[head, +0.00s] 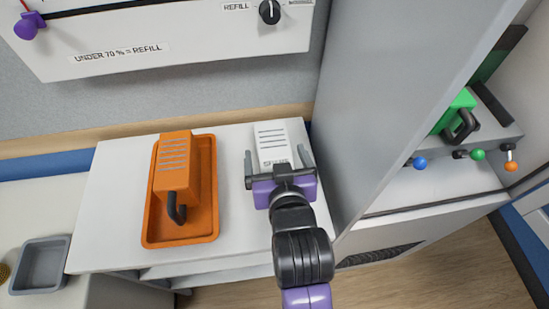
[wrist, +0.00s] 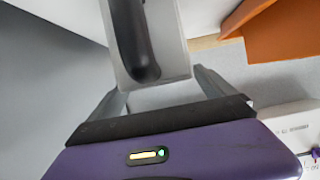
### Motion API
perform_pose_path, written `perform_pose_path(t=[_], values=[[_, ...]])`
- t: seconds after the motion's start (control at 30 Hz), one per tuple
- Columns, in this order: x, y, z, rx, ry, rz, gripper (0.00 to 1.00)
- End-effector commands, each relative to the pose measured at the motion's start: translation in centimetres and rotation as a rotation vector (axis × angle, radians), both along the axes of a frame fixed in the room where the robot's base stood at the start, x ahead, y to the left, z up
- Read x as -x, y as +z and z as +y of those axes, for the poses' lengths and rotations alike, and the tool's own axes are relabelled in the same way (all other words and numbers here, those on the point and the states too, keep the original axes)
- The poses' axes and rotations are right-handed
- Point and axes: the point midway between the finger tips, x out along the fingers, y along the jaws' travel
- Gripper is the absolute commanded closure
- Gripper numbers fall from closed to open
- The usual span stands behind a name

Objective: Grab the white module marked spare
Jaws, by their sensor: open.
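The white module (head: 273,137) stands on the white counter, with dark slots on its top and partly readable lettering near its front edge. In the wrist view the module (wrist: 172,52) shows a pale face with a dark handle (wrist: 131,40). My gripper (head: 276,153) is open, with one finger on each side of the module's near end in the head view. In the wrist view the fingers of my gripper (wrist: 160,83) are spread and the handle lies above and between them. I cannot tell whether either finger touches the module. My gripper's purple body hides the module's near side in the head view.
An orange module (head: 173,162) with a dark hook handle sits in an orange tray (head: 208,228) to the left. A tall grey panel (head: 385,90) stands close on the right. Beyond it is a green module (head: 455,110) on a shelf. A grey bin (head: 40,265) is at lower left.

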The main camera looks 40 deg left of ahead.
Motion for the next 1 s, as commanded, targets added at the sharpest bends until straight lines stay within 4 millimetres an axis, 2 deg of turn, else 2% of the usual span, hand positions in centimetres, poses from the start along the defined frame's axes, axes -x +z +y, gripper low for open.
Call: perform_pose_path(t=[0.23, 0.7, 1.0], values=[[-0.08, -0.09, 0.07, 0.0, -0.001, 0.0, 0.08], [-0.07, -0.08, 0.04, 0.0, -0.001, 0.0, 1.0], [-0.11, 0.23, 0.06, -0.003, -0.001, -0.003, 1.0]])
